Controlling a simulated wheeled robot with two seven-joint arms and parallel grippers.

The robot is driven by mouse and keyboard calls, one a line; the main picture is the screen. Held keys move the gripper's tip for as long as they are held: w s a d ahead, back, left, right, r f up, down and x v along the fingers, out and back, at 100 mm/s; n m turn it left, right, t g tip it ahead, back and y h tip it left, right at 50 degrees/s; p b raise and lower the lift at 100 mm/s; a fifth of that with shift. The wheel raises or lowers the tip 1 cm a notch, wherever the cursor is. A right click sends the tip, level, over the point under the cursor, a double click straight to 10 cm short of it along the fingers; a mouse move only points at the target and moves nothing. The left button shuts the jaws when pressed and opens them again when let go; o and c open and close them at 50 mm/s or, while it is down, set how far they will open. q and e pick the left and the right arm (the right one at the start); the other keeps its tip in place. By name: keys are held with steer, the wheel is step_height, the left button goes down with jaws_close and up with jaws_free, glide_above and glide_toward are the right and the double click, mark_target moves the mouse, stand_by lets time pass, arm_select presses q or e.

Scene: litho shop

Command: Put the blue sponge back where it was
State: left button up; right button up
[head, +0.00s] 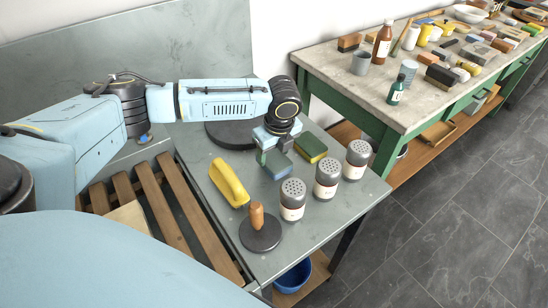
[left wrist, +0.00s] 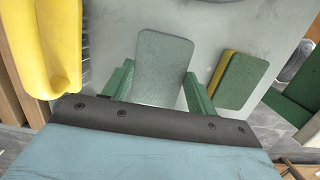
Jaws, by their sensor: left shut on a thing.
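The blue sponge (head: 279,169) is at the left gripper on the grey table (head: 330,222). In the left wrist view the sponge (left wrist: 163,62) looks grey-blue and stands out between two green fingers. My left gripper (head: 273,156) is shut on it, with the arm reaching in from the left. I cannot tell whether the sponge touches the tabletop. The sponge's near end is hidden by the gripper in the left wrist view. My right gripper is not in view.
A green-and-yellow sponge (head: 311,149) lies just right of the gripper. A yellow brush (head: 229,184) lies left. Three shakers (head: 292,201) and a wooden-handled dark disc (head: 261,234) stand in front. A dark round plate (head: 228,134) is behind. A cluttered green bench (head: 395,115) stands right.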

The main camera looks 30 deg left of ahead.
mark_target(278, 162)
arm_select(q)
step_height(278, 162, down, 2)
steer(key=shift+r, duration=0.1)
steer(key=o, duration=0.9)
steer(key=r, duration=0.4)
steer(key=d+r+p, duration=0.1)
steer(key=r, duration=0.7)
steer(key=shift+s+d+p, duration=0.35)
steer(key=shift+d+p, duration=0.05)
